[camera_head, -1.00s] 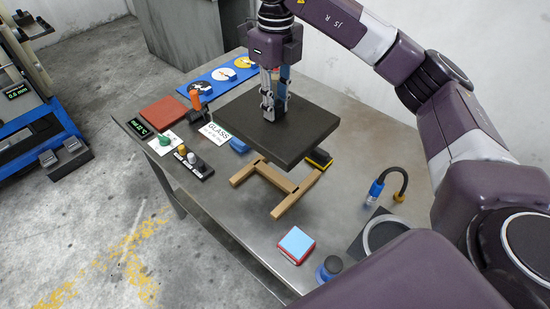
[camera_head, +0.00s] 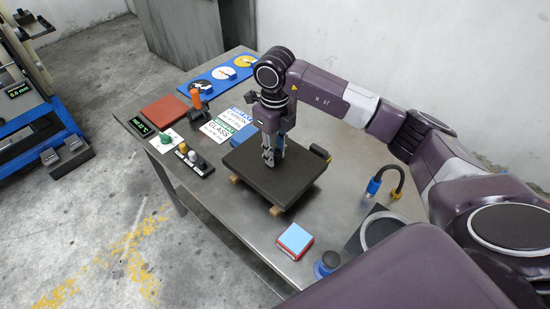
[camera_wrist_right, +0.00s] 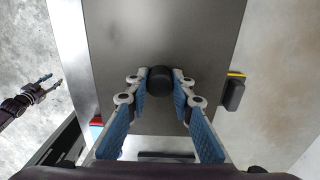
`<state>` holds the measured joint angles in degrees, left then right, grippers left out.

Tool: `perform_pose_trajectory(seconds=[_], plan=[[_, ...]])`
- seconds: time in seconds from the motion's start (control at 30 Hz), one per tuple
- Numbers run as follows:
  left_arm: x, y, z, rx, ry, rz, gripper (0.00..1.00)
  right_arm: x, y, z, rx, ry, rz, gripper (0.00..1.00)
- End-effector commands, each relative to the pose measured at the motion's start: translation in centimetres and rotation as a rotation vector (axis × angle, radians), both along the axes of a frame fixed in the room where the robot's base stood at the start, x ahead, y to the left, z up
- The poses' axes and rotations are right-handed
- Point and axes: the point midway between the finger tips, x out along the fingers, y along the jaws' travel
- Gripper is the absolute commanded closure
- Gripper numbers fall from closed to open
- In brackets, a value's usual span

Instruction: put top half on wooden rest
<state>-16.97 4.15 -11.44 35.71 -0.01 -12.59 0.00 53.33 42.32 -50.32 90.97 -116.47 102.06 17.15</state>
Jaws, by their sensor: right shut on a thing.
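The top half (camera_head: 262,177) is a dark, flat square plate, seen also in the right wrist view (camera_wrist_right: 180,40). It lies level over the wooden rest (camera_head: 276,210), of which only small ends show below the plate's near edges. Whether the plate bears fully on the rest cannot be told. My right gripper (camera_head: 272,158) is above the middle of the plate. In the right wrist view its fingers (camera_wrist_right: 159,85) are shut around a round black knob (camera_wrist_right: 160,80) on the plate. My left gripper is not in the head view; an arm shows at the left of the right wrist view.
On the metal table (camera_head: 240,222) are a red and blue block (camera_head: 295,241), a black holder with knobs (camera_head: 194,160), printed cards (camera_head: 220,128), a red pad (camera_head: 164,112), a blue gauge strip (camera_head: 218,78) and a bent black hose (camera_head: 388,180). A black and yellow block (camera_head: 319,152) stands beside the plate.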

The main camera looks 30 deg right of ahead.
Motion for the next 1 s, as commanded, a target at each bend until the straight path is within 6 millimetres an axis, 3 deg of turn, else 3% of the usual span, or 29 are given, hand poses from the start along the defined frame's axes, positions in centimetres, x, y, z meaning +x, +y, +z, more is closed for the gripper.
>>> perform_pose_trajectory(seconds=[0.2, 0.53, 0.57, 0.7, 1.0], plan=[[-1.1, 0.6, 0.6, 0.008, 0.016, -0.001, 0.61, 0.0, 0.0, -2.7, 0.0, 0.0, -0.001, 1.0], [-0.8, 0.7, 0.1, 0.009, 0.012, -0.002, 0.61, 0.0, 0.0, -3.2, -0.001, 0.0, -0.001, 1.0], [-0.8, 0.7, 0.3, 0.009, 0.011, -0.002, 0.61, 0.0, 0.0, -3.1, -0.002, 0.002, 0.0, 0.75], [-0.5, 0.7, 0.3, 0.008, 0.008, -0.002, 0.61, 0.0, 0.0, -3.1, -0.002, 0.002, -0.001, 0.61], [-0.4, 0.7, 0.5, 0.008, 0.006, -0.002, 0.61, 0.0, 0.0, -2.9, -0.001, 0.002, -0.001, 0.61]])
